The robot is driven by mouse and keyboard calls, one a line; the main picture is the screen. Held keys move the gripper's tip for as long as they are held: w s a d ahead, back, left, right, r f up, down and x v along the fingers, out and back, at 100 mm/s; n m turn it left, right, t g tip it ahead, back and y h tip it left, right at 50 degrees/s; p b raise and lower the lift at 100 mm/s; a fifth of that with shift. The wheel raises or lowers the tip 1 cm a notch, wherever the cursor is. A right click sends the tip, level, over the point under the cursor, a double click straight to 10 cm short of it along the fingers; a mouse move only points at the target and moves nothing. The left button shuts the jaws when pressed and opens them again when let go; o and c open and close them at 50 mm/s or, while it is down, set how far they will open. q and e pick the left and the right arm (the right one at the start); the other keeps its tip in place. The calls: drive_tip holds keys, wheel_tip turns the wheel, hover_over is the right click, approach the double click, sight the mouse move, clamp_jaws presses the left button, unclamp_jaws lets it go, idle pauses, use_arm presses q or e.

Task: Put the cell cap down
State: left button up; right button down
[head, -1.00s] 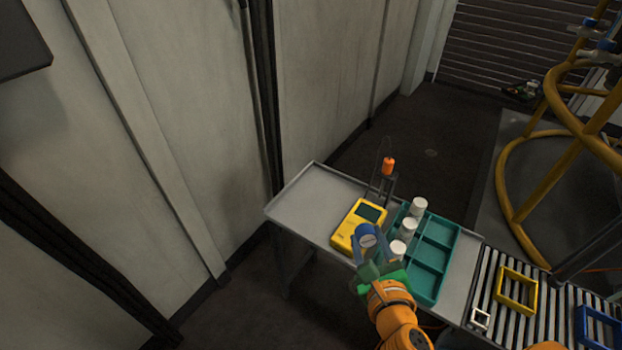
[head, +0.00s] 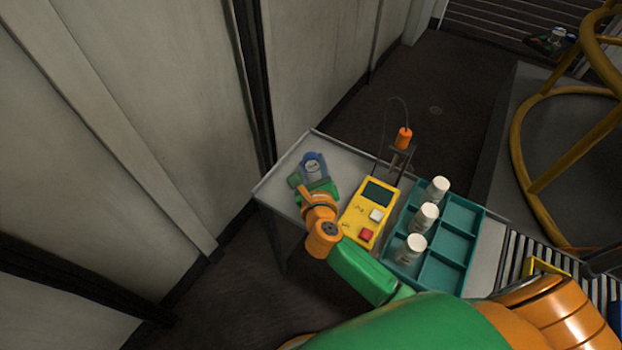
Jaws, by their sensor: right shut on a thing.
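My right gripper (head: 314,178) is over the left end of the grey table (head: 283,183), to the left of the yellow meter. It is shut on the cell cap (head: 312,164), a small round piece with a grey top between blue fingers. I cannot tell whether the cap touches the table top. My left gripper is not in view.
A yellow meter (head: 359,213) with an orange probe (head: 403,138) on a stand is right of the gripper. A teal tray (head: 463,215) holds several white bottles, one of them here (head: 436,189). A roller conveyor (head: 515,255) adjoins on the right. A wall stands left.

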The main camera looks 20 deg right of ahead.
sight(311, 175)
drive_tip(key=f+b, duration=0.1)
drive_tip(key=f, duration=0.2)
drive_tip(key=shift+w+a+f, duration=0.1)
drive_tip(key=shift+w+f, duration=0.1)
drive_tip(key=shift+f, duration=0.15)
drive_tip(key=c, duration=0.6)
unclamp_jaws()
drive_tip(key=shift+c, duration=0.2)
